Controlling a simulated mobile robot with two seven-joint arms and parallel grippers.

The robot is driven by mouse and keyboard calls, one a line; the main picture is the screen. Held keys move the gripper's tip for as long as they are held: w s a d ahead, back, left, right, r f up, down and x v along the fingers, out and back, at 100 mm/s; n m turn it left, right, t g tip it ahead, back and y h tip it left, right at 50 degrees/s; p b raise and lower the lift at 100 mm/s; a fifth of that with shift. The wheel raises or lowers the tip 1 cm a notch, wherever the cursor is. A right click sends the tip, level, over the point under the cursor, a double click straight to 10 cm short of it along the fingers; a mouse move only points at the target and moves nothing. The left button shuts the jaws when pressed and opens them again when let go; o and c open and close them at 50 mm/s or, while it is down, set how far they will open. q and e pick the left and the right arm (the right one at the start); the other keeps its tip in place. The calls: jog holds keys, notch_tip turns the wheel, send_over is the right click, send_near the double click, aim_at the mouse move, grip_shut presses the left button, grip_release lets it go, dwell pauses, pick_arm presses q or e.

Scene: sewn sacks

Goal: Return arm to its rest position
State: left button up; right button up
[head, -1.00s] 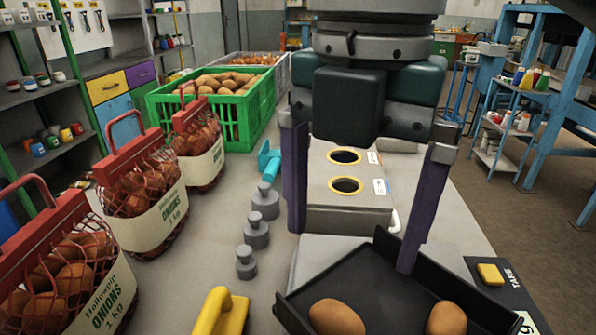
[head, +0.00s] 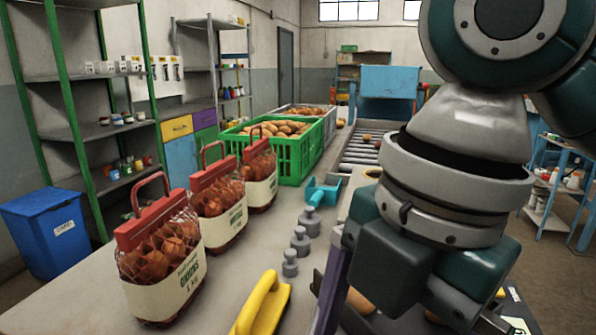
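My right arm comes in from the upper right and covers much of the right half of the head view. Its gripper (head: 402,300) points down over the dark weighing tray (head: 378,322). One purple finger stands out to the left of the palm, and the other side is mostly hidden by the gripper body. The fingers look spread, with nothing seen between them. A brown potato-like item (head: 360,301) shows in the tray beside the finger. My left gripper is not in view.
Three red net onion sacks (head: 160,262) stand upright on the left of the table. Grey weights (head: 300,241), a turquoise tool (head: 322,192) and a yellow handle (head: 262,304) lie between them and my arm. A green crate (head: 278,152) and roller conveyor (head: 372,152) are behind.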

jog(key=s+f+m+t+y+p, duration=0.15)
jog(key=s+f+m, duration=0.4)
jog(key=m, duration=0.75)
jog(key=s+d+m+t+h+p, duration=0.25)
jog(key=s+d+m, duration=0.55)
jog(key=d+m, duration=0.4)
notch_tip(320, 180, up, 37)
jog(key=n+p, duration=0.1)
jog(key=p, duration=3.4)
jog(key=shift+d+f+g+p, duration=0.15)
jog(key=shift+d+g+p, duration=0.2)
jog(key=shift+d+g, duration=0.1)
jog(key=shift+w, duration=0.1)
jog(key=shift+c, duration=0.2)
